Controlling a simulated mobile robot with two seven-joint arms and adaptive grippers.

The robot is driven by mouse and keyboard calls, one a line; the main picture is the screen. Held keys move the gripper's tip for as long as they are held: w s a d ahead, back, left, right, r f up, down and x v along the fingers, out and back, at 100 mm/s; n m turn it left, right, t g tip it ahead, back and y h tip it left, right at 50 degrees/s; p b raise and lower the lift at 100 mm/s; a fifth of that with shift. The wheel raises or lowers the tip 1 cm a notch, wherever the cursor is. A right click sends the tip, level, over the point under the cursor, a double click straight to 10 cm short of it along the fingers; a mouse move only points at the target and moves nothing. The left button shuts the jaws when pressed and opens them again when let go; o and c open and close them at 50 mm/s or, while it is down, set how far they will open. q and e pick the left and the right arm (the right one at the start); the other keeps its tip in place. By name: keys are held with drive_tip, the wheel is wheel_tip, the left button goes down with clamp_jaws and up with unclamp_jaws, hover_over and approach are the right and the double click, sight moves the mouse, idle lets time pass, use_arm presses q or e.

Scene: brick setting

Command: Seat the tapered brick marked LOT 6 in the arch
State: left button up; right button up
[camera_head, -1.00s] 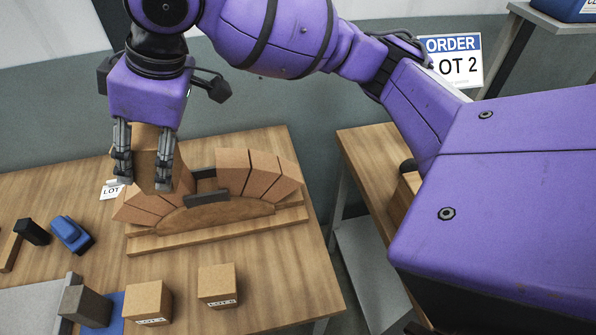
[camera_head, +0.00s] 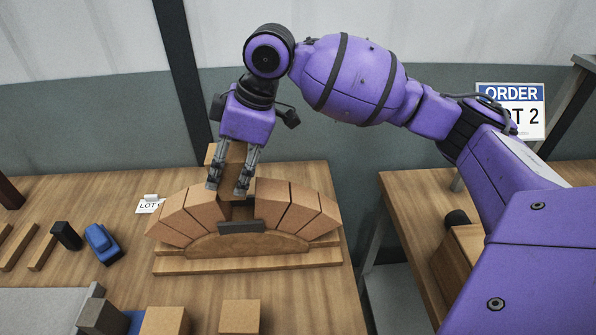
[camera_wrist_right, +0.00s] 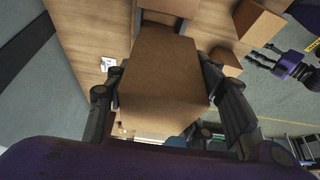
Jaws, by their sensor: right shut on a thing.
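My right gripper (camera_head: 230,187) is shut on a tapered tan brick (camera_head: 235,153). In the right wrist view the brick (camera_wrist_right: 162,75) sits between both fingers; I see no lot mark on it. The gripper is above the arch, at the left side of its top gap. The arch has tan bricks on its left (camera_head: 180,216) and right (camera_head: 292,207), over a curved wooden former (camera_head: 247,246). A dark grey block (camera_head: 242,226) is at the front of the gap. My left gripper (camera_wrist_right: 258,57) shows small in the wrist view, fingers apart and empty.
A partly hidden LOT card (camera_head: 150,206) lies left of the arch, beside a blue object (camera_head: 102,243) and a black block (camera_head: 66,236). Two bricks (camera_head: 165,321) (camera_head: 240,316) stand in front. A sign (camera_head: 512,108) reads ORDER, LOT 2.

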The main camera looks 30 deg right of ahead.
sight(235, 183)
drive_tip(key=shift+w+d+f, duration=0.1)
drive_tip(key=shift+w+f, duration=0.05)
drive_tip(key=shift+w, duration=0.05)
drive_tip(key=shift+w+d+f, duration=0.1)
drive_tip(key=shift+f, duration=0.75)
drive_tip(key=shift+w+d+f, duration=0.1)
drive_tip(key=shift+f, duration=0.75)
drive_tip(key=shift+a, duration=0.1)
drive_tip(key=shift+f, duration=0.6)
drive_tip(key=o, duration=1.4)
